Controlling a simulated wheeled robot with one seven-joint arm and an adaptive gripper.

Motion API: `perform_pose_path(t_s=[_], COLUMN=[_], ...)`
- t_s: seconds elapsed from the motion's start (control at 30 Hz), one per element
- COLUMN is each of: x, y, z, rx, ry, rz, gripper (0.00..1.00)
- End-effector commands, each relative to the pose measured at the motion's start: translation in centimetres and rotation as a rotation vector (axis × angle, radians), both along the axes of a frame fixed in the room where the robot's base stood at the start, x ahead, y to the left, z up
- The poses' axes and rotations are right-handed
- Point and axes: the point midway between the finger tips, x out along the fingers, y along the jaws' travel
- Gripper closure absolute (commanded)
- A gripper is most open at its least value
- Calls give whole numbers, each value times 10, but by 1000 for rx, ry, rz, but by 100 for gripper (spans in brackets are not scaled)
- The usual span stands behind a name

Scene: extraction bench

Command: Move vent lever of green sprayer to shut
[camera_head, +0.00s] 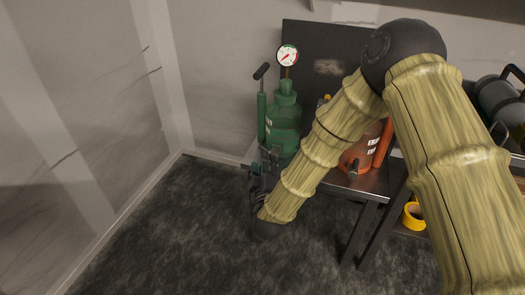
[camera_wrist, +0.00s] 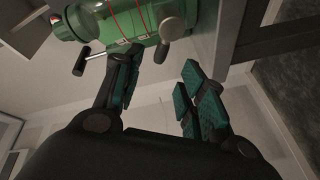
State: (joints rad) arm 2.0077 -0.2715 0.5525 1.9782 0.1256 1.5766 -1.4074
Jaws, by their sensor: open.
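The green sprayer (camera_head: 284,122) stands upright at the left end of the metal bench, with a round gauge (camera_head: 287,55) on top and a pump (camera_head: 262,105) on its left. In the wrist view the sprayer (camera_wrist: 105,22) lies across the top of the picture. A grey lever with a rounded end (camera_wrist: 172,29) sticks out from its body; it looks like the vent lever. My gripper (camera_head: 258,168) is at the sprayer's lower front. In the wrist view my gripper (camera_wrist: 160,68) is open and empty, its teal-padded fingers either side below the lever. Contact cannot be told.
An orange sprayer (camera_head: 362,150) stands right of the green one, partly behind my arm. A dark panel (camera_head: 315,50) stands behind them. A yellow roll (camera_head: 414,215) sits on a lower shelf. A grey cylinder (camera_head: 500,98) is at the far right. The floor left of the bench is clear.

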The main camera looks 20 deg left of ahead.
Motion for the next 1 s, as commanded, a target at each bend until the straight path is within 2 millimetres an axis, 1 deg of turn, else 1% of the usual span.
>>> perform_pose_path(t_s=[0.1,0.3,0.5,0.7,0.97,1.0], x=[19,50,71,80,81,81], y=[6,16,24,28,28,28], z=[-2,-2,-2,-1,-1,-1], rx=[2,1,1,0,0,0], ry=[0,1,2,3,3,3], rz=[-3,-2,-3,-1,-1,-1], gripper=[59,59,59,59,59,63])
